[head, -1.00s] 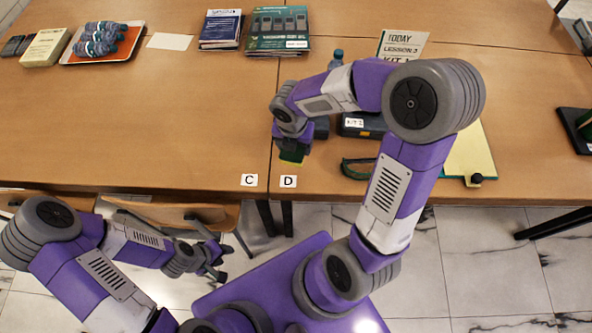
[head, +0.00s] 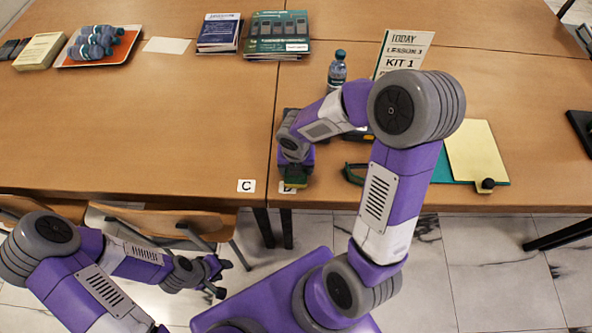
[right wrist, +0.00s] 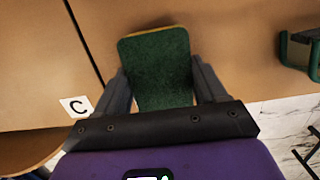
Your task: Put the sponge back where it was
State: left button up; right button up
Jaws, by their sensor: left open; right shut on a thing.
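The sponge, green with a thin yellow layer, is held by my right gripper near the table's front edge. In the head view the sponge (head: 296,182) partly covers the D label (head: 286,189). In the right wrist view the sponge (right wrist: 157,65) sits between the two fingers of my right gripper (right wrist: 160,85), its green face toward the camera. I cannot tell whether it touches the table. My left gripper (head: 219,276) is open and empty, low in front of the table, beside the chairs.
The C label (head: 246,186) lies left of the table seam. A bottle (head: 337,72), a kit sign (head: 402,52) and a yellow pad on a clipboard (head: 473,150) stand or lie to the right. Books (head: 278,35) and an orange tray (head: 70,61) are at the back. The left table's middle is clear.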

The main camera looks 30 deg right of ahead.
jog(key=shift+f, duration=0.1)
jog(key=shift+f, duration=0.1)
jog(key=o, duration=1)
jog(key=r+p, duration=0.2)
jog(key=r, duration=0.2)
jog(key=r+p, duration=0.2)
jog(key=r, duration=0.2)
jog(key=s+r+p, duration=0.1)
jog(key=r+p, duration=0.1)
jog(key=r, duration=0.2)
jog(key=shift+s+a+r, duration=0.1)
jog(key=shift+a, duration=0.3)
